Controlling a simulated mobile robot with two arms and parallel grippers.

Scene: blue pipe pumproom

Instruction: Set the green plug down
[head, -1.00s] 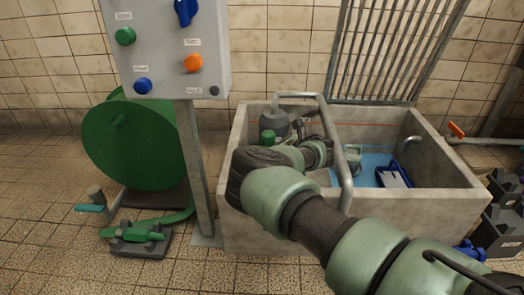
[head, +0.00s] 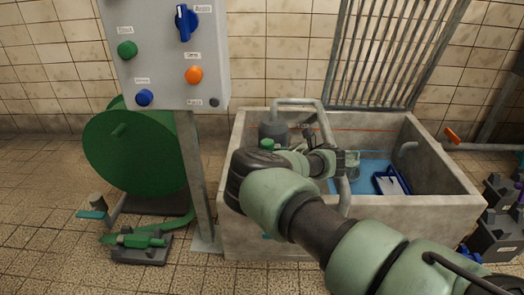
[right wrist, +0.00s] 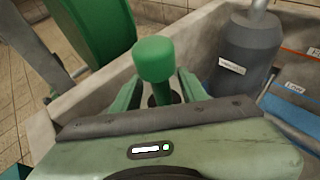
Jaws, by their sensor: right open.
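The green plug (right wrist: 155,62) has a rounded head on a narrower stem and stands upright in the right wrist view. My right gripper (right wrist: 161,92) is open, with one finger on each side of the stem. In the head view only the plug's green top (head: 267,144) shows above my right arm, which hides the gripper. My left gripper is not in view.
A concrete basin (head: 456,207) with blue inside surrounds the work area. A grey labelled cylinder (right wrist: 246,48) stands close to the right of the plug. A metal rail (head: 300,102) crosses the basin. A control panel (head: 165,75) and green drum (head: 130,150) stand left.

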